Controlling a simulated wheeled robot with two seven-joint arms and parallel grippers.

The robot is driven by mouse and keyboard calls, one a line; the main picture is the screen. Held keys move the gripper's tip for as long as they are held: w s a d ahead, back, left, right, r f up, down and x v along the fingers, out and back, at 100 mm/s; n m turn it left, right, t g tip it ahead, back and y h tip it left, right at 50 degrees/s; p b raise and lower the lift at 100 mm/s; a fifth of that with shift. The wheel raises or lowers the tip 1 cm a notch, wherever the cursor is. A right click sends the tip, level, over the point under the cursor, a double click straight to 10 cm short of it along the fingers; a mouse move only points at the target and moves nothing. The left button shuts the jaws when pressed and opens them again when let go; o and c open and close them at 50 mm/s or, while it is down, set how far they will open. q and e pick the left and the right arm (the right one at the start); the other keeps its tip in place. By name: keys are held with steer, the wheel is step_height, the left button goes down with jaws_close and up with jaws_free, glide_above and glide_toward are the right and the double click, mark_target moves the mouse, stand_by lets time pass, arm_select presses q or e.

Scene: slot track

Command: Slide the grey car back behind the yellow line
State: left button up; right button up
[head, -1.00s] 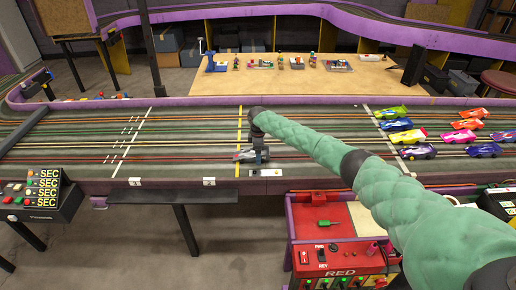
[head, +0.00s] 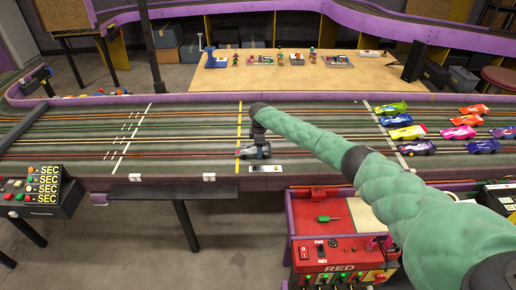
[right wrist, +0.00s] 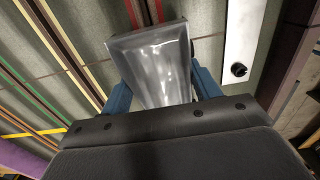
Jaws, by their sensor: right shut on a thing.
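The grey car (head: 247,153) is on the near lane of the slot track, by the yellow line (head: 239,128). Its left end is at the line's right edge; I cannot tell if it still overlaps the line. My right gripper (head: 259,150) is shut on the car from above and hides part of its body. In the right wrist view the grey car (right wrist: 150,62) sits between my right gripper's blue fingers (right wrist: 164,92). The yellow line (right wrist: 25,132) shows at the left there. My left gripper is not in view.
Several coloured cars (head: 407,133) stand at the right, around and beyond a white line (head: 385,130). A white plate with a black knob (head: 266,169) lies on the near edge beside the grey car. Another white line (head: 131,137) crosses the track at the left.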

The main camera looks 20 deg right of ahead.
mark_target(267, 148)
steer(key=shift+s+d+f+p, duration=0.1)
steer(key=shift+s+d+p, duration=0.15)
steer(key=shift+d, duration=0.65)
steer(key=shift+s+d+p, duration=0.15)
steer(key=shift+s+d, duration=0.15)
steer(key=shift+d, duration=0.6)
steer(key=o, duration=0.8)
steer(key=shift+o, duration=0.2)
